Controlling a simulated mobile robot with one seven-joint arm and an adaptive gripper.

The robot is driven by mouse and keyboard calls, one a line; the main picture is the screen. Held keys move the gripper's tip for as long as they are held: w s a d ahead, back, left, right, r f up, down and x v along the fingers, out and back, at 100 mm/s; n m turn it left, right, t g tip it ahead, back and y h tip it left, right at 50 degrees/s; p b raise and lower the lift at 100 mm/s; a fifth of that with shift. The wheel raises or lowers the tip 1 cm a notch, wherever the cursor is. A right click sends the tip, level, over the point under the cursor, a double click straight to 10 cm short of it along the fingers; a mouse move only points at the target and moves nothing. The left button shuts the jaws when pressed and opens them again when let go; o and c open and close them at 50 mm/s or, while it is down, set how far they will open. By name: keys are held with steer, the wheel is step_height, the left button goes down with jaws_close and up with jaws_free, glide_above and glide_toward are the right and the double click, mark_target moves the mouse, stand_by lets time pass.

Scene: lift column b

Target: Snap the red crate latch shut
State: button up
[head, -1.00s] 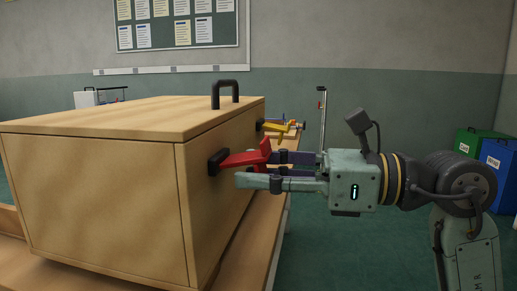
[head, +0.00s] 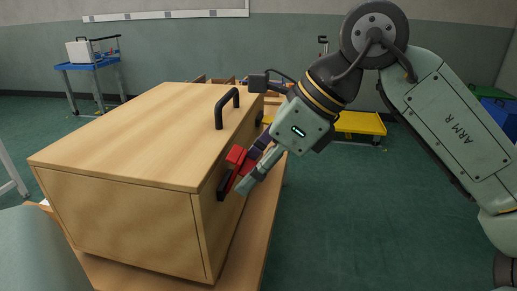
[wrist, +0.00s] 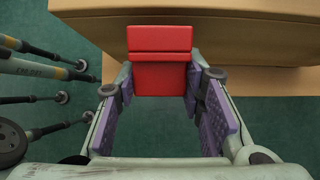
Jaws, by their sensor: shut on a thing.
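The wooden crate (head: 120,235) stands on a wooden bench, with a black handle on its lid. The red latch (head: 236,158) is on the crate's right-hand side, by its black mount (head: 222,186). My gripper (head: 244,180) reaches down to it from the upper right and is shut on the red latch. In the wrist view the red latch (wrist: 160,78) sits between the two purple-padded fingers, in front of the crate (wrist: 230,35). The fingers hide part of the latch in the head view, so I cannot tell whether it lies flat on the crate.
The bench edge (head: 262,225) runs along the crate's right side, with open green floor beyond. A yellow cart (head: 360,123) stands behind my arm. A blue trolley (head: 88,65) is at the back left. Blue and green bins are at the far right.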

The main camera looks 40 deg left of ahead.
steer(key=h+p, duration=0.1)
steer(key=r+t+h+p, duration=0.1)
steer(key=p, duration=0.1)
steer(key=shift+s+a+r+t+h, duration=0.1)
steer(key=shift+s+a+t+h, duration=0.2)
steer(key=shift+s+a, duration=0.1)
steer(key=shift+s+a+t+h+p, duration=0.1)
steer(key=shift+a+t+h+p, duration=0.15)
steer(key=shift+h+p, duration=0.55)
steer(key=o, duration=1.2)
steer(key=shift+c, duration=0.2)
steer(key=shift+r, duration=0.1)
step_height(320, 180, up, 12)
steer(key=w+d, duration=0.1)
steer(key=d, duration=0.1)
steer(key=shift+w+f, duration=0.15)
steer(key=shift+f, duration=0.05)
